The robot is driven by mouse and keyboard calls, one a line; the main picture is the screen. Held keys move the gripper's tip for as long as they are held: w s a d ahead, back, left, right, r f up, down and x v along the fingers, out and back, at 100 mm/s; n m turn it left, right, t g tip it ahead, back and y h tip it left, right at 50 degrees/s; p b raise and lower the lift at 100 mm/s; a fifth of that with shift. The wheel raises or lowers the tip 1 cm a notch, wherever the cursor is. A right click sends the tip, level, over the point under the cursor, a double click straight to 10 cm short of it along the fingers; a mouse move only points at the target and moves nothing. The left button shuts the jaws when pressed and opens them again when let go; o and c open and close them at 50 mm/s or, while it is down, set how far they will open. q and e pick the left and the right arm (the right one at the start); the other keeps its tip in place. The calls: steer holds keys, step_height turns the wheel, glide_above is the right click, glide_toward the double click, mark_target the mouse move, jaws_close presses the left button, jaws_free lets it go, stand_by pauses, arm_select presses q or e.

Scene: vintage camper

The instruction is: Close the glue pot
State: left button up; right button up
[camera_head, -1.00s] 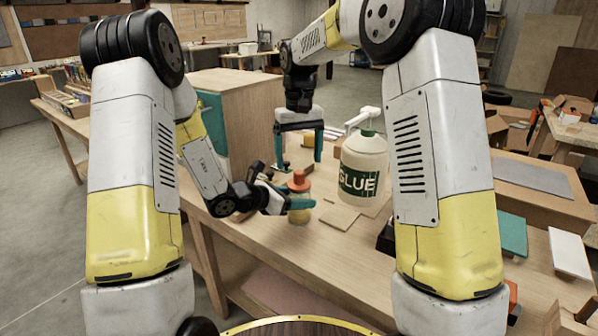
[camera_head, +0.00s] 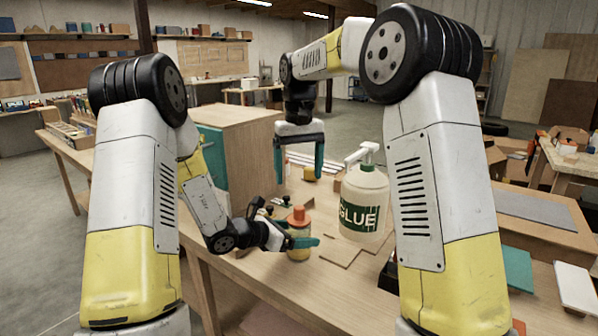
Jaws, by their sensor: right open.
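The glue pot (camera_head: 299,250) is a small amber jar standing on the workbench, with an orange lid (camera_head: 299,216) on its top. The lid looks upright; its seam with the jar is too small to judge. My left gripper (camera_head: 304,243) comes in from the left, low on the jar. One teal finger crosses the jar's front against it; the other is hidden behind. It looks shut on the jar. My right gripper (camera_head: 299,158) points down above and behind the pot, its two teal fingers apart and nothing between them.
A large white GLUE bottle (camera_head: 362,190) with a pump top stands just right of the pot. Flat wooden pieces (camera_head: 341,252) lie in front of it. A yellow object (camera_head: 312,173) and small dark items are behind. A wooden cabinet (camera_head: 250,150) stands at the back left.

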arm_select(q)
steer(key=shift+a, duration=0.1)
steer(key=v, duration=0.7)
steer(key=shift+s+a, duration=0.2)
steer(key=shift+a, duration=0.1)
